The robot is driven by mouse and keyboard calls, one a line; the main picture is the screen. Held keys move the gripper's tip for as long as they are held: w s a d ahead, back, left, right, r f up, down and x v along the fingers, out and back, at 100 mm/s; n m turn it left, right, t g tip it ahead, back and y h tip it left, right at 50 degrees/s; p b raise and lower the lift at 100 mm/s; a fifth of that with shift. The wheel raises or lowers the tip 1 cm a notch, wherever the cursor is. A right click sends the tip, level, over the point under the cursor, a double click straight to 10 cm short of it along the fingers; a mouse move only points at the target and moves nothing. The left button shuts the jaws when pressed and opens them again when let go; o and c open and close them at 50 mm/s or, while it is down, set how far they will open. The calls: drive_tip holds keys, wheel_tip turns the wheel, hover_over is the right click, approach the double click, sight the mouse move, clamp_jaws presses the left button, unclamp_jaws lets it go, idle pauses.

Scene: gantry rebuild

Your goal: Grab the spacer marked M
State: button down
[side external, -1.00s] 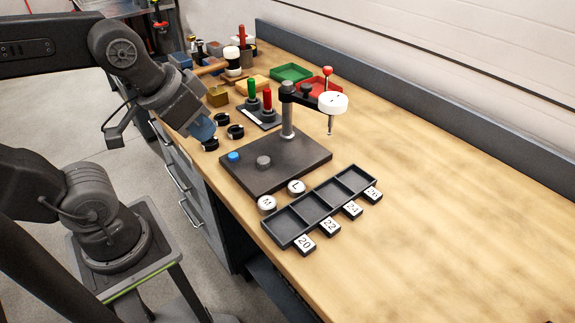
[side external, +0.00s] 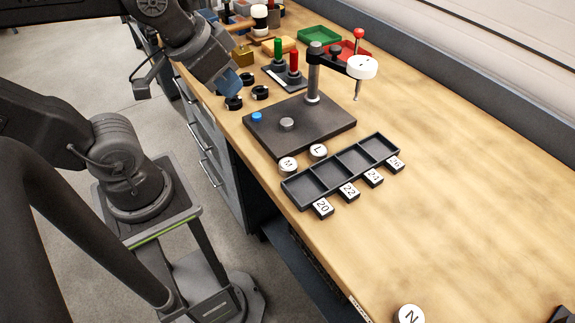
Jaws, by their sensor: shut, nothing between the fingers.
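The spacer marked M (side external: 288,164) is a small round piece with a white lettered top. It stands on the wooden bench near its front edge, at the left end of the compartment tray (side external: 318,192). The similar spacer marked L (side external: 318,151) stands just right of it. Another marked N (side external: 410,314) is at the bottom of the view, partly cut off. My gripper (side external: 232,88) is at the upper left, above the black rings and well away from the M spacer. It is shut and empty; its fingertips are small and hard to make out here.
A dark gauge stand base (side external: 335,124) with post and white dial (side external: 362,67) stands behind the spacers. Black rings (side external: 260,92) lie left of it. Green (side external: 319,37) and red bins are at the back. The bench to the right is mostly clear.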

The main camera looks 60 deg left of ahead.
drive_tip(key=c, duration=0.9)
unclamp_jaws()
drive_tip(key=shift+o, duration=0.2)
drive_tip(key=n+g, duration=0.6)
drive_tip(key=n, duration=1)
hover_over(288, 164)
drive_tip(key=f, duration=1.3)
drive_tip(key=shift+s+a+f, duration=0.15)
drive_tip(key=shift+a+f, duration=0.05)
drive_tip(key=shift+d+f, duration=0.15)
drive_tip(key=shift+f, duration=1.4)
drive_tip(key=shift+d+f, duration=0.1)
drive_tip(key=shift+f, duration=1.45)
